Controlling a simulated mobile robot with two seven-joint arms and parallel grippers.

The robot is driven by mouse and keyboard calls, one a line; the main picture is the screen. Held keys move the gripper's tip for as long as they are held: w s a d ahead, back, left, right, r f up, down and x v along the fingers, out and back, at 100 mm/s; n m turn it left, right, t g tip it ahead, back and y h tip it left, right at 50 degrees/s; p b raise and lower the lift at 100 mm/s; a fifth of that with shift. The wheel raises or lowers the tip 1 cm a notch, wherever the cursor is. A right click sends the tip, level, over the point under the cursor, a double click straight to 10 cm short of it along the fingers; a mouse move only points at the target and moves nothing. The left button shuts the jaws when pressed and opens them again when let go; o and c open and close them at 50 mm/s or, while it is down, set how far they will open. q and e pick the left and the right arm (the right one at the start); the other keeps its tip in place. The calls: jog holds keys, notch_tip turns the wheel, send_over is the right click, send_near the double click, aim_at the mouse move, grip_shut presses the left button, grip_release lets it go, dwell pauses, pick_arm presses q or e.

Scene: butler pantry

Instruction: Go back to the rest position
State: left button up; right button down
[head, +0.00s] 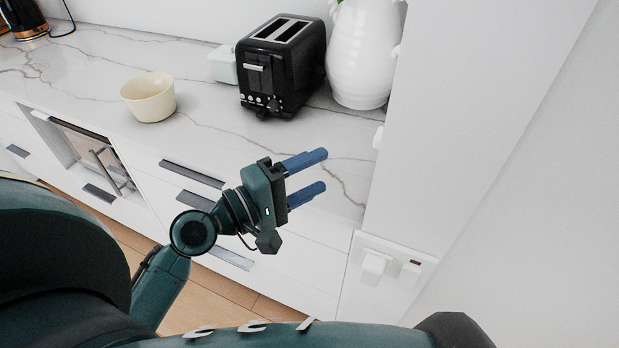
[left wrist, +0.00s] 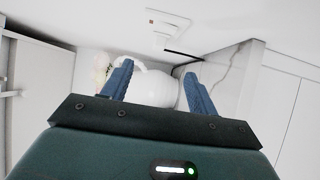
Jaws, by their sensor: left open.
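My left gripper (head: 316,174) is open and empty in the head view, in front of the right end of the marble counter. Its two blue fingers are spread apart and point to the right. In the left wrist view the same gripper (left wrist: 158,85) shows its two fingers apart with nothing held between them; a white rounded vase (left wrist: 152,88) lies beyond them. My right gripper cannot be made out in either view.
On the marble counter (head: 215,135) stand a cream bowl (head: 150,100), a black toaster (head: 270,75), a pale green container (head: 223,65) and the white vase (head: 362,50). White drawers with dark handles are below. A wall with a socket plate (head: 390,262) closes off the right.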

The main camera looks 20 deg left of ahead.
dwell(0.5)
pick_arm(q)
jog(key=s+d+f+m+g+y, duration=0.1)
jog(key=s+f+m, duration=0.4)
jog(key=f, duration=0.7)
jog(key=s+d+f+m+g+y, duration=0.1)
jog(key=s+f+m+g+y, duration=0.2)
jog(key=f+m, duration=0.6)
notch_tip(320, 180, down, 4)
jog(key=s+y, duration=0.2)
jog(key=shift+f+g+y, duration=0.25)
jog(key=shift+g+y, duration=0.05)
